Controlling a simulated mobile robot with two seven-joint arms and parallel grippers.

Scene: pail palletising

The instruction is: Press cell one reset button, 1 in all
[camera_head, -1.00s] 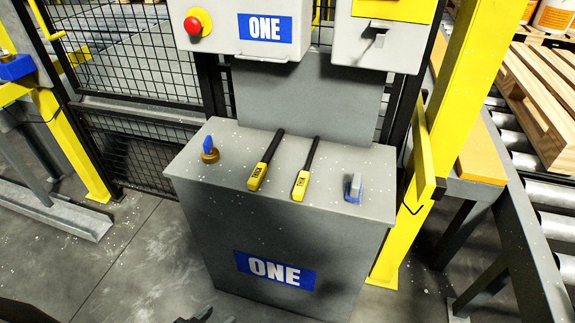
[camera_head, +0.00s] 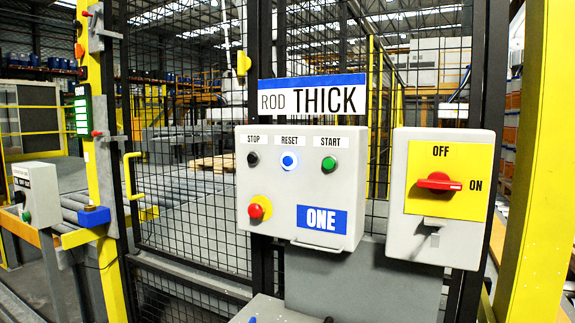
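The cell one control box (camera_head: 300,188) is a light grey panel with a blue ONE label, mounted on the black mesh fence. Its RESET button (camera_head: 288,161) is blue with a bright lit ring, in the middle of the top row. The black STOP button (camera_head: 252,159) is to its left and the green START button (camera_head: 329,164) to its right. A red emergency stop knob (camera_head: 260,207) on a yellow base is at the lower left of the box. Neither of my grippers is in view.
A grey switch box (camera_head: 444,197) with a red rotary handle (camera_head: 439,182) on yellow stands right of the panel. A ROD THICK sign (camera_head: 312,97) is above. A yellow post (camera_head: 535,170) is at the far right. A grey cabinet top (camera_head: 272,309) shows below.

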